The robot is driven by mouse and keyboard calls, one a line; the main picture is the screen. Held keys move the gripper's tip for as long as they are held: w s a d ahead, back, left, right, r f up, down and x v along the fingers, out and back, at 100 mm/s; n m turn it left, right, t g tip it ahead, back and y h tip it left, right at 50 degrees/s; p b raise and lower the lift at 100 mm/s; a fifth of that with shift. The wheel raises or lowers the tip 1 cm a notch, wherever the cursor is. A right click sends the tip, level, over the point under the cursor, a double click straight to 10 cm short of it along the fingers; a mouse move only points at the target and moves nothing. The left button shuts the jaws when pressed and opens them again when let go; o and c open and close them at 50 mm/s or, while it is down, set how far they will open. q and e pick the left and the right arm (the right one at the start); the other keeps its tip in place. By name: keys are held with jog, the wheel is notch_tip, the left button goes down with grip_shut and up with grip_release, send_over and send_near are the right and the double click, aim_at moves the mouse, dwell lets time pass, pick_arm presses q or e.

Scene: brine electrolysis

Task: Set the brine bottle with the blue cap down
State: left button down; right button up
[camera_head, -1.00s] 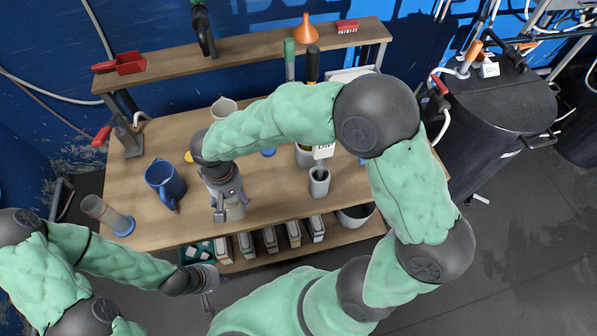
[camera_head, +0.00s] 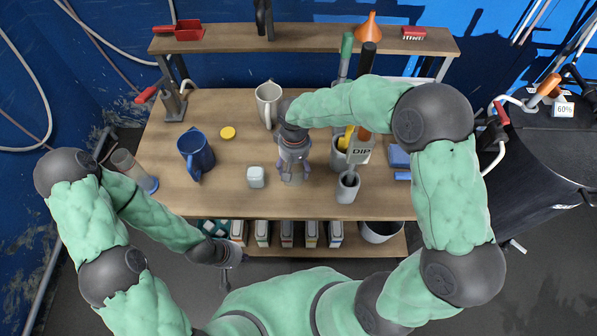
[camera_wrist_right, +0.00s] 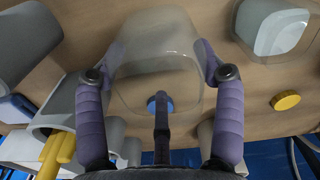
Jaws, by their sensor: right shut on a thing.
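My right gripper (camera_head: 293,172) is over the middle of the wooden table (camera_head: 222,205), its purple fingers around a translucent bottle. In the right wrist view the bottle (camera_wrist_right: 160,48) sits between both fingers (camera_wrist_right: 160,75), with a round blue cap (camera_wrist_right: 160,103) towards the palm. In the head view the gripper mostly hides the bottle, and I cannot tell whether its base touches the table. My left gripper (camera_head: 230,256) is low in front of the table's edge, away from the bottle; its jaw opening is too small to read.
A white squarish jar (camera_head: 256,177) stands just left of the bottle. A grey cup (camera_head: 347,187) and a tool holder (camera_head: 341,160) stand right. Bare tabletop lies in front.

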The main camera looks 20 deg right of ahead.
aim_at(298, 169)
jog(key=shift+w+d+f+b, duration=0.15)
jog(key=shift+w+d+f, duration=0.15)
jog(key=shift+f, duration=0.25)
jog(key=shift+w+d+f+b, duration=0.2)
jog(key=shift+d+f, duration=0.2)
jog(key=shift+f, duration=0.15)
jog(key=shift+w+f+b, duration=0.1)
jog(key=shift+f+b, duration=0.45)
jog(key=shift+f, duration=1)
jog(key=shift+f, duration=0.1)
jog(key=o, duration=1.7)
jog(key=shift+r, duration=0.5)
notch_tip(298, 169, up, 11)
jog(key=p, duration=0.3)
jog(key=shift+r, duration=0.15)
jog(key=shift+d, duration=0.1)
